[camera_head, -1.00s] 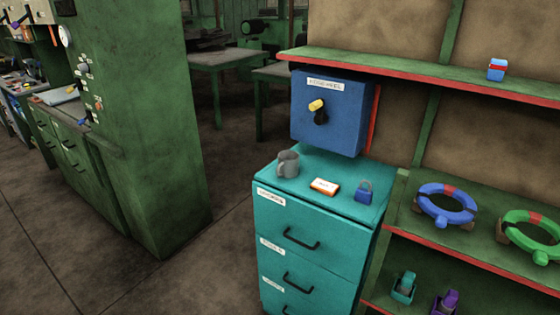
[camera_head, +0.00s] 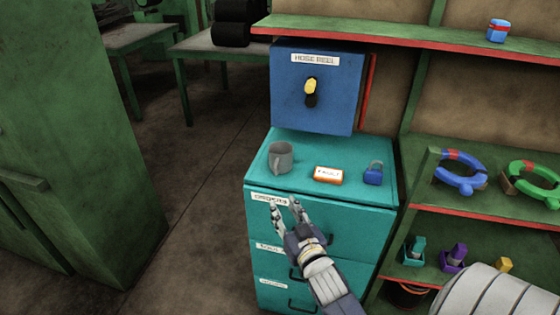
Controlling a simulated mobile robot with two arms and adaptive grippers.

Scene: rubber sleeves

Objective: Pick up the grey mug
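The grey mug (camera_head: 281,158) stands upright on the top of the teal drawer cabinet (camera_head: 262,177), near its left side. Its handle faces the front left. My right gripper (camera_head: 283,204) is in front of the cabinet's top drawer in the picture, below the mug and apart from it. Its two fingers are spread and nothing is between them. My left gripper is not in view.
An orange-and-white tag (camera_head: 328,175) and a blue padlock (camera_head: 374,173) sit right of the mug. A blue hose reel box (camera_head: 314,112) rises behind. Green shelves (camera_head: 478,209) with rings stand at the right. A green cabinet (camera_head: 75,130) stands left.

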